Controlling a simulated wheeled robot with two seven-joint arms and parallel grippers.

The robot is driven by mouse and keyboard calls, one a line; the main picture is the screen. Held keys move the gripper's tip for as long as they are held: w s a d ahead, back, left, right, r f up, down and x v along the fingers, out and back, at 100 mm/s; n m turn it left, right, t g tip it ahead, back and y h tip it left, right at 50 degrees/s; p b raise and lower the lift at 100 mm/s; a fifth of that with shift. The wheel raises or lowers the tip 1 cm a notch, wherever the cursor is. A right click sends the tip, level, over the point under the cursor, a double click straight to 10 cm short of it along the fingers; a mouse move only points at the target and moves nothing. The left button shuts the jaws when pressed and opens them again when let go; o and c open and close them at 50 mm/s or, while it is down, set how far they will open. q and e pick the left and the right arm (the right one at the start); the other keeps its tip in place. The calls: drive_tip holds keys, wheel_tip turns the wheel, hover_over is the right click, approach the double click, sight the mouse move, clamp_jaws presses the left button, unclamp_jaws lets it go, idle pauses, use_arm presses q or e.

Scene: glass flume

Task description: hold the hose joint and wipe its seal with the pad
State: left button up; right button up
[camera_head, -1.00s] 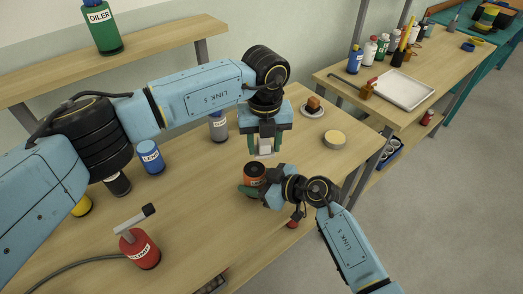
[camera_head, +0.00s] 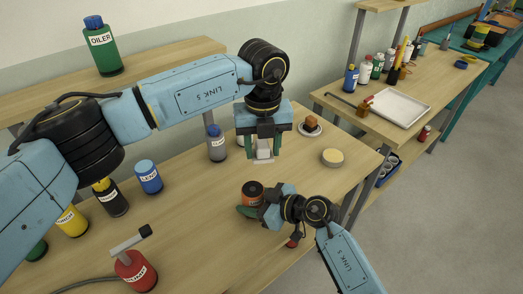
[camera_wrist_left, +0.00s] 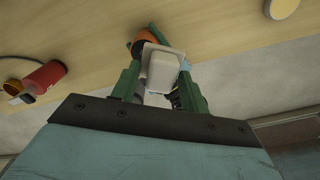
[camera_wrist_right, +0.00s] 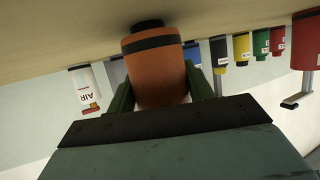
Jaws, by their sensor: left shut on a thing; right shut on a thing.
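My left gripper (camera_head: 263,152) is shut on a white block-shaped pad (camera_head: 264,155), held above and a little beyond the hose joint. The pad also shows between green fingers in the left wrist view (camera_wrist_left: 164,72). My right gripper (camera_head: 257,207) is shut on an orange hose joint (camera_head: 252,196) with a dark top. In the right wrist view the joint (camera_wrist_right: 158,80) stands between the green fingers, with a dark band and a black end towards the table. Pad and joint look apart in the head view. The seal cannot be made out clearly.
A round pale-topped tin (camera_head: 332,157) and a saucer with a brown block (camera_head: 310,129) lie on the right of the bench (camera_head: 205,215). Labelled bottles, including a blue one (camera_head: 148,177), stand left. A red can (camera_head: 134,273) stands at the front.

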drive_tip(key=o, duration=1.1)
drive_tip(key=v, duration=1.2)
drive_tip(key=shift+f, duration=0.1)
